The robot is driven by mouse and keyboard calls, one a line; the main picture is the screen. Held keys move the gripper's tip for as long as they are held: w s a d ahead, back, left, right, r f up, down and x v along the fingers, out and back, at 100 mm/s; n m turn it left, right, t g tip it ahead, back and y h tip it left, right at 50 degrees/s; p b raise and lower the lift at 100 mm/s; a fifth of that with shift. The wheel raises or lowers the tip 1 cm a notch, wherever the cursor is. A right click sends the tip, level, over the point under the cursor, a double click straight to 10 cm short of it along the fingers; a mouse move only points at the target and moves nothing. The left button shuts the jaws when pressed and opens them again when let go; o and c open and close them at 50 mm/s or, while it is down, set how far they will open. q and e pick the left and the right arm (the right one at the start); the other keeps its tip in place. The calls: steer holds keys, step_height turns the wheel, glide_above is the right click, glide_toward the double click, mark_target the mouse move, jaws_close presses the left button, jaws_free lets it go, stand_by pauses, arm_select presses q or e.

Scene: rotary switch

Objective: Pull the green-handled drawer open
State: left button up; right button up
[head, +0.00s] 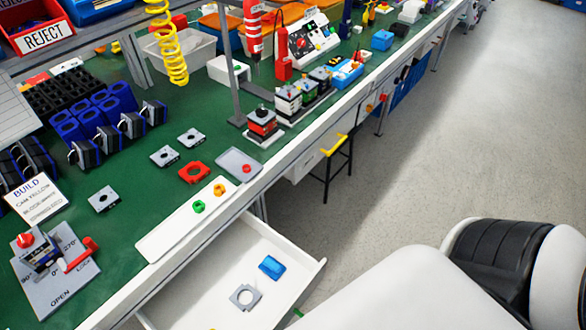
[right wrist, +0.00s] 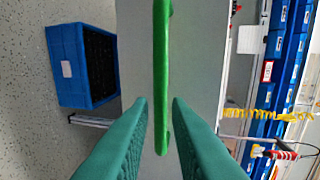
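The white drawer (head: 215,268) stands open below the bench at the bottom of the head view. Inside lie a blue block and a grey ring-shaped plate. A small bit of its green handle (head: 298,313) shows at the lower edge, mostly hidden by my arm. In the right wrist view the green handle (right wrist: 162,75) runs upright in front of the pale drawer front (right wrist: 195,60). My right gripper (right wrist: 161,101) is open, its teal fingers on either side of the handle, with a visible gap on each side. My left gripper is not in view.
The green bench top (head: 130,222) holds several fixtures, plates and a BUILD card (head: 32,198). A yellow-handled drawer (head: 333,146) sits farther along. A blue crate (right wrist: 82,65) shows in the right wrist view.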

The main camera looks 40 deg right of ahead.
steer(key=v, duration=0.8)
steer(key=shift+b, duration=0.35)
